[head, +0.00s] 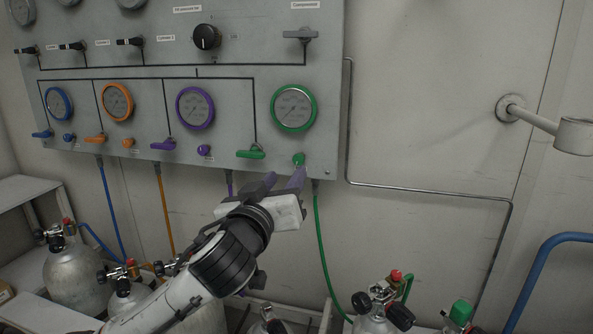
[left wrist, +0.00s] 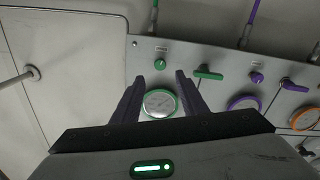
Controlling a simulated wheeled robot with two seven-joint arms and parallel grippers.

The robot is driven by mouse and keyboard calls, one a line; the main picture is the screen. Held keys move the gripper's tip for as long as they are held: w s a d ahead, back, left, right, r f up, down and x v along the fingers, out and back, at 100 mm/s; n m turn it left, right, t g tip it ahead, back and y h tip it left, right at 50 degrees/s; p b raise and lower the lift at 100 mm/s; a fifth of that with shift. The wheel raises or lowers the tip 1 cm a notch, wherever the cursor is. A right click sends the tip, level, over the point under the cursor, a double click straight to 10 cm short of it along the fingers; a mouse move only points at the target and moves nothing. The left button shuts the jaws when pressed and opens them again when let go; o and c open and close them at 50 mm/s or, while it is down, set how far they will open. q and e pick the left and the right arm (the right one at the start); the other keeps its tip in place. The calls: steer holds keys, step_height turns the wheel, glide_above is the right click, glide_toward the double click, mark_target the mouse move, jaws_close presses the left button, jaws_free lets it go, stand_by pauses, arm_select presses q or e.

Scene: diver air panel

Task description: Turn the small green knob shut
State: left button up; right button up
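The small green knob (head: 299,159) sits at the lower right of the grey panel, below the green-rimmed gauge (head: 294,108) and right of the green lever (head: 251,154). My left gripper (head: 281,182) is open and empty just below and in front of the knob, its right finger close under it in the head view. In the left wrist view, where the panel appears upside down, the knob (left wrist: 160,64) lies just beyond the gap between the two fingertips (left wrist: 159,76). Whether a finger touches it cannot be told. My right gripper is not in view.
Purple (head: 204,151), orange (head: 128,143) and blue (head: 69,138) knobs and their levers run left along the panel. A green hose (head: 322,250) hangs below. Gas cylinders (head: 75,278) stand at the lower left and bottom. The wall right of the panel carries a thin pipe (head: 430,191).

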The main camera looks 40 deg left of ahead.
mark_target(298, 161)
arm_select(q)
steer(key=x, duration=0.9)
steer(key=shift+w+a+f+p, duration=0.1)
steer(key=shift+w+f+p, duration=0.1)
steer(key=shift+p, duration=0.15)
jaws_close()
